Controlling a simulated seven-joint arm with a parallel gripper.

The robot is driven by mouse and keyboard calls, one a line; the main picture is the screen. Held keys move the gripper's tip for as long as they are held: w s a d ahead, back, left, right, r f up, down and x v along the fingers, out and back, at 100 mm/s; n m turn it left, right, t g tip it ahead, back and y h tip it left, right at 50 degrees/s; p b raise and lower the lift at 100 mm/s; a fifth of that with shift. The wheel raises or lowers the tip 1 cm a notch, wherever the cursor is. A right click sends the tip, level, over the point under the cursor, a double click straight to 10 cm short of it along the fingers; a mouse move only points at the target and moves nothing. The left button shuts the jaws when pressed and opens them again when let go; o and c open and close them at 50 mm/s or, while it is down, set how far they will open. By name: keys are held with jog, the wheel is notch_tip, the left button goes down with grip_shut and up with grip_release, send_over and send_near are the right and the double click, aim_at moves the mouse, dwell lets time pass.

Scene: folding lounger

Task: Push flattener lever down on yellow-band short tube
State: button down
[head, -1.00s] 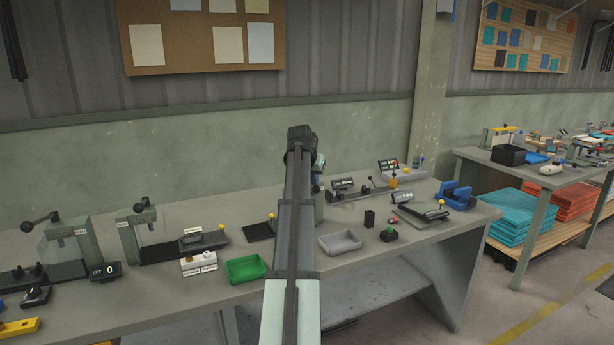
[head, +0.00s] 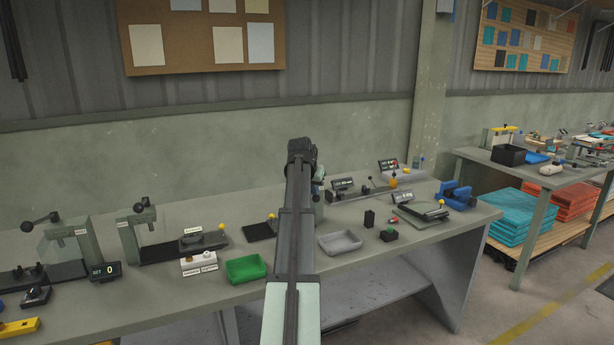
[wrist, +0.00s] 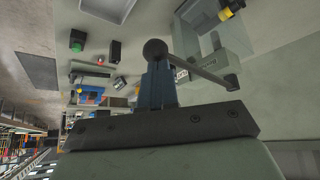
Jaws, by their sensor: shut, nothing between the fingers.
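My gripper (wrist: 158,82) is shut, with its blue-grey fingers together. In the wrist view a lever (wrist: 210,74) with a round dark knob (wrist: 155,50) runs from the fingertips to the right. The knob overlaps the fingertips; I cannot tell whether they touch. The lever's far end meets a grey press frame (wrist: 232,60). A small yellow-and-dark piece (wrist: 226,13) shows at the frame's far side; it may be the yellow-band tube, but it is too small to be sure. In the head view my arm hides most of the flattener and the gripper.
A grey tray (head: 340,242) and a green tray (head: 245,268) stand on the workbench, on either side of my arm. A black box with a green button (head: 389,235) and a small black block (head: 369,218) are to the right. Other levered fixtures line the bench.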

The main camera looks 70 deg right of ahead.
jog(key=shift+f, duration=1.1)
notch_tip(320, 180, up, 10)
jog(key=shift+f, duration=0.15)
dwell(0.8)
jog(key=shift+d+f, duration=0.1)
jog(key=shift+f, duration=0.1)
dwell(0.4)
jog(key=shift+f, duration=4.65)
notch_tip(320, 180, up, 10)
jog(key=shift+f, duration=0.15)
jog(key=shift+w, duration=0.1)
